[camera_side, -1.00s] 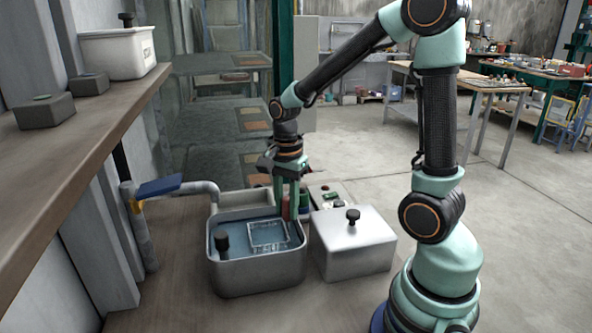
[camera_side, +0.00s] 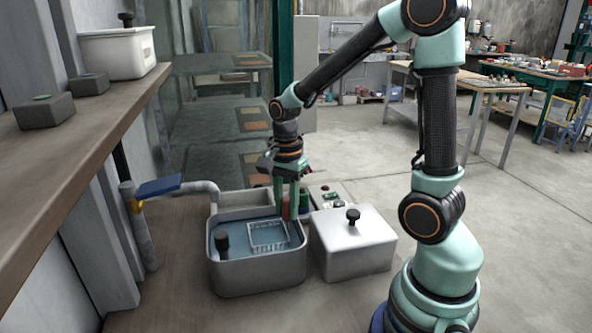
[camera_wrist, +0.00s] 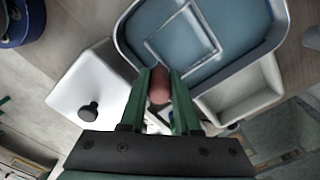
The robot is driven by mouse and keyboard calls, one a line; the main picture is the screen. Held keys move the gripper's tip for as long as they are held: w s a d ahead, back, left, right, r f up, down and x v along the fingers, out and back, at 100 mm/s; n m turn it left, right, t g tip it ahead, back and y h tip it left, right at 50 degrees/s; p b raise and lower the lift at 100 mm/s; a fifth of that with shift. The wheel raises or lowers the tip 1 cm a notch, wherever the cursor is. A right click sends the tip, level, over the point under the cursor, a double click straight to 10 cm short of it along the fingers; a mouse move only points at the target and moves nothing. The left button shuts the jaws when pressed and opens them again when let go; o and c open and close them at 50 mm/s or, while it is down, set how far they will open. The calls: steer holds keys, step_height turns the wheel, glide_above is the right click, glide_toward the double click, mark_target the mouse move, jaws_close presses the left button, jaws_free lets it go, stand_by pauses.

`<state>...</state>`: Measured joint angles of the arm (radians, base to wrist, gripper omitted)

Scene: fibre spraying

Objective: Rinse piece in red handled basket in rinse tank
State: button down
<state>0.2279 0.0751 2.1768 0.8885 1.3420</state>
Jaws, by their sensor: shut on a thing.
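My gripper (camera_side: 287,212) is shut on a red handle (camera_wrist: 160,84), which shows between the green fingers in the wrist view. The handle belongs to a wire basket (camera_side: 267,236), a pale rectangular frame at the right part of a water-filled metal tank (camera_side: 258,274). The basket (camera_wrist: 185,35) also shows against the blue water in the wrist view. My gripper is at the tank's back right rim, with its fingers pointing down. I cannot tell how deep the basket sits or make out a piece inside it.
A black knob (camera_side: 222,240) stands at the tank's left. A lidded metal box (camera_side: 352,250) stands close on the right. A shallow tray (camera_side: 245,202) lies behind the tank. A pipe (camera_side: 205,188) with a blue lever (camera_side: 158,186) comes in from the left. A wooden shelf (camera_side: 90,115) overhangs the left.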

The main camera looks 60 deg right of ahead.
steer(key=shift+f, duration=1.05)
steer(key=shift+r, duration=5.95)
